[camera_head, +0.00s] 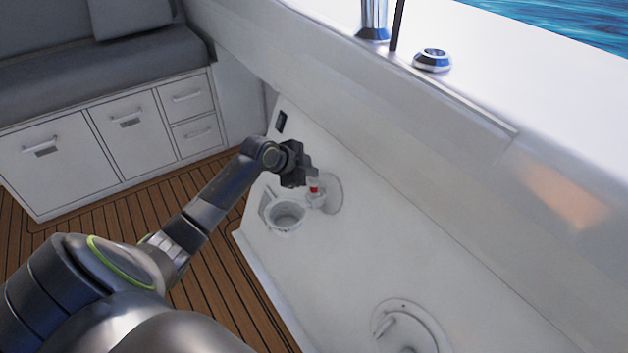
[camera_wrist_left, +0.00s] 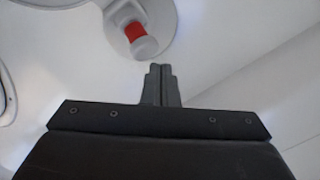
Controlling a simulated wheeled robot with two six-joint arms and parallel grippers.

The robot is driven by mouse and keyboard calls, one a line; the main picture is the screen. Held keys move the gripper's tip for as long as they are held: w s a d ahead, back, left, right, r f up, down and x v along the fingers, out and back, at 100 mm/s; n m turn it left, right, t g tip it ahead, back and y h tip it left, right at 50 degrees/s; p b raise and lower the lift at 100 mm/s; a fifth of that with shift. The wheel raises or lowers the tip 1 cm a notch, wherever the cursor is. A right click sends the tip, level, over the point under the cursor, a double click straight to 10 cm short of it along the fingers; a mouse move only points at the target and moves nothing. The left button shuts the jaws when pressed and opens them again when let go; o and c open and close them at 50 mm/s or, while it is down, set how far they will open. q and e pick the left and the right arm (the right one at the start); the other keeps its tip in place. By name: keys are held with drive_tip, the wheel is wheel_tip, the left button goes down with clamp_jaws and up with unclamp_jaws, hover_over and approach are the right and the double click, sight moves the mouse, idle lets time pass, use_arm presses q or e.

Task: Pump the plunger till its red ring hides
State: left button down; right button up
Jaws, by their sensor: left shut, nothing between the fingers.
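The plunger (camera_head: 316,196) stands out from a round white base on the white panel, next to a round cup-like fitting. Its red ring (camera_wrist_left: 134,31) shows plainly in the left wrist view, just behind the pale rounded knob (camera_wrist_left: 145,47). My left gripper (camera_head: 311,173) is shut and empty, close to the plunger. In the left wrist view its fingertips (camera_wrist_left: 160,68) are together, just below the knob in the picture, with a small gap showing between them. My right gripper is not in view.
A round cup-like fitting (camera_head: 285,217) sits left of the plunger. A round white hatch (camera_head: 404,328) with a handle lies lower right on the panel. A white wall rises behind. Wooden deck (camera_head: 130,221) and white drawers (camera_head: 130,130) are at left.

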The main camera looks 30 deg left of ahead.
sight(310, 182)
use_arm(q)
drive_tip(key=shift+f, duration=0.3)
drive_tip(key=shift+f+b, duration=0.65)
drive_tip(key=shift+f, duration=0.45)
idle(0.9)
drive_tip(key=shift+r, duration=0.1)
drive_tip(key=shift+r+p, duration=1.35)
wheel_tip(310, 182, up, 5)
drive_tip(key=p, duration=0.5)
drive_tip(key=shift+r, duration=0.1)
idle(0.3)
